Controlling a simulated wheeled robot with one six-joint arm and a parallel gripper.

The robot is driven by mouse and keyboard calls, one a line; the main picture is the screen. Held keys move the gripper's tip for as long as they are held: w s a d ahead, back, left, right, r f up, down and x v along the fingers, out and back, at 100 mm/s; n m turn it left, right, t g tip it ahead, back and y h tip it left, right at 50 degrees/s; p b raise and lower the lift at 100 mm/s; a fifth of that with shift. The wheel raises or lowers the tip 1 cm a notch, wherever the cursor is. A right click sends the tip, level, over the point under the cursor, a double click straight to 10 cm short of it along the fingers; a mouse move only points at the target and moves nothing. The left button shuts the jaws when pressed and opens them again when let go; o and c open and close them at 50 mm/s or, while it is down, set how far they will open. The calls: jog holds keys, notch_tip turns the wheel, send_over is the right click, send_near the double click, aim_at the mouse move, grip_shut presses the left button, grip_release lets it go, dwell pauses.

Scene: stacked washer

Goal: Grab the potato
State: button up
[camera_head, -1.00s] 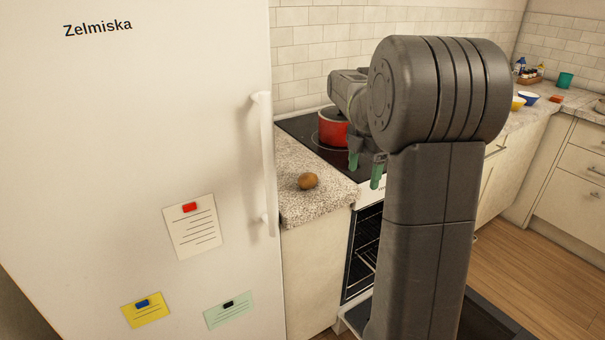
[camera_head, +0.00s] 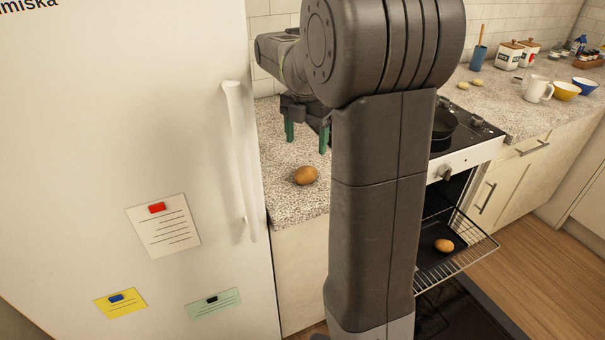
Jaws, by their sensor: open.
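A brown potato (camera_head: 305,176) lies on the speckled counter (camera_head: 285,205) between the fridge and my arm. My gripper (camera_head: 306,146) is above the counter, its two green fingers pointing down and apart, with nothing between them. It appears behind the potato, towards the wall, and does not touch it. A second potato-like brown item (camera_head: 443,245) lies on a dark tray on the pulled-out oven rack, right of my arm.
The white fridge (camera_head: 110,120) with its upright handle (camera_head: 238,160) borders the counter on the left. The oven is open, its rack (camera_head: 478,247) sticking out. A black pan (camera_head: 444,122) is on the stove. A white mug (camera_head: 537,88) and bowls stand farther right.

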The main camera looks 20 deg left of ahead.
aim_at(305, 168)
notch_tip(305, 168, down, 4)
jog(key=shift+r, duration=0.1)
jog(key=f, duration=0.5)
jog(key=shift+s+f, duration=0.2)
jog(key=shift+f, duration=0.15)
jog(key=c, duration=1.1)
